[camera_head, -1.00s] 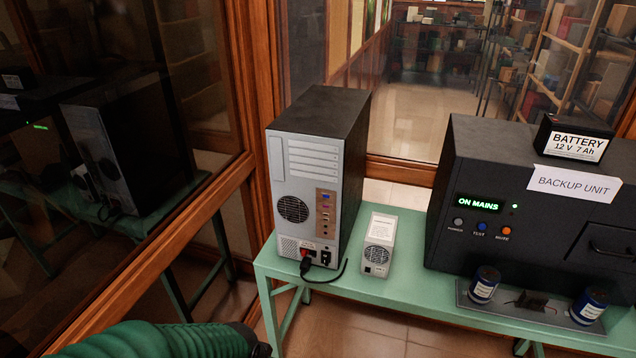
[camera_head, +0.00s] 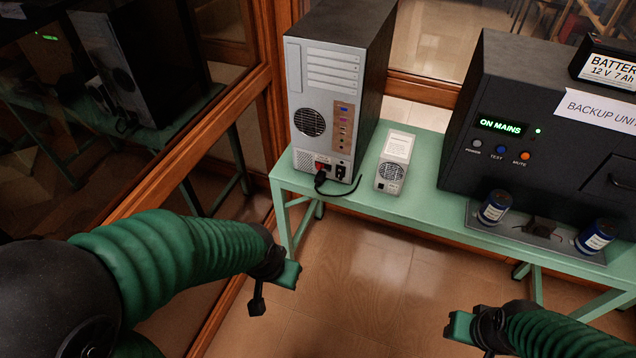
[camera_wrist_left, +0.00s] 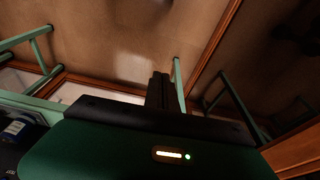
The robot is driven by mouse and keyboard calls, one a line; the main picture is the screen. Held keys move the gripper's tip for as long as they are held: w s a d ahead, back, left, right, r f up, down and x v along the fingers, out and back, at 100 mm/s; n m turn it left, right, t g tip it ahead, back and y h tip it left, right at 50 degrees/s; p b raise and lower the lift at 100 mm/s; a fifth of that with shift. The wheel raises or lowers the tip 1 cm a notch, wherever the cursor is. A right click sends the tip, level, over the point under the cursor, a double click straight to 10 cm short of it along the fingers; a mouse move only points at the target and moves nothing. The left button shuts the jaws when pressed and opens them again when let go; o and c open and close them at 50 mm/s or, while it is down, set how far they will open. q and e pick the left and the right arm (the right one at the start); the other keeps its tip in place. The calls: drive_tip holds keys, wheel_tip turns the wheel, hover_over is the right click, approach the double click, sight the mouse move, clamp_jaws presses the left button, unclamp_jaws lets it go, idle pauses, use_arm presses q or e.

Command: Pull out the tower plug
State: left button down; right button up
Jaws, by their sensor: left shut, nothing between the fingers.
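The grey-and-black computer tower (camera_head: 308,115) stands upright at the left end of the green bench, its rear panel facing me. A black plug (camera_head: 320,179) sits at the bottom of that panel, just below a red part, and its black cord curls right across the bench top. A dark socket (camera_head: 340,172) is to its right. My left gripper (camera_head: 289,273) is below and in front of the bench's left end, apart from the plug. Its black fingers (camera_wrist_left: 160,90) are together and empty in the left wrist view. My right gripper (camera_head: 459,327) is low at right; its fingers are hidden.
A small light-grey box (camera_head: 395,162) stands right of the tower on the green bench (camera_head: 425,196). Wood-framed glass (camera_head: 218,165) borders the left. The floor before the bench is open.

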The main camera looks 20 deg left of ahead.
use_arm(q)
drive_tip(key=c, duration=2)
unclamp_jaws()
drive_tip(key=shift+w+f, duration=0.1)
drive_tip(key=shift+f, duration=0.05)
drive_tip(key=o, duration=0.5)
drive_tip(key=w+f+t+b, duration=0.1)
drive_tip(key=w+f+b, duration=0.1)
drive_tip(key=w+a+f+t+b, duration=0.1)
drive_tip(key=w+f+b, duration=0.2)
drive_tip(key=shift+a, duration=0.15)
drive_tip(key=o, duration=0.3)
drive_tip(key=w+a+f+t+b, duration=0.1)
drive_tip(key=w+f+t+b, duration=0.4)
drive_tip(key=w, duration=0.4)
drive_tip(key=shift+a+f+m+b, duration=0.25)
drive_tip(key=shift+f+m+b, duration=0.2)
drive_tip(key=shift+b, duration=0.7)
drive_tip(key=t+b, duration=0.8)
approach(318, 182)
drive_tip(key=shift+n+h, duration=0.25)
drive_tip(key=shift+h, duration=0.05)
drive_tip(key=w, duration=0.3)
drive_tip(key=w+b, duration=0.1)
drive_tip(key=w, duration=0.6)
drive_tip(key=shift+w+a+f+b, duration=0.1)
drive_tip(key=shift+f+b, duration=0.2)
drive_tip(key=shift+b, duration=0.05)
drive_tip(key=shift+w, duration=0.15)
clamp_jaws()
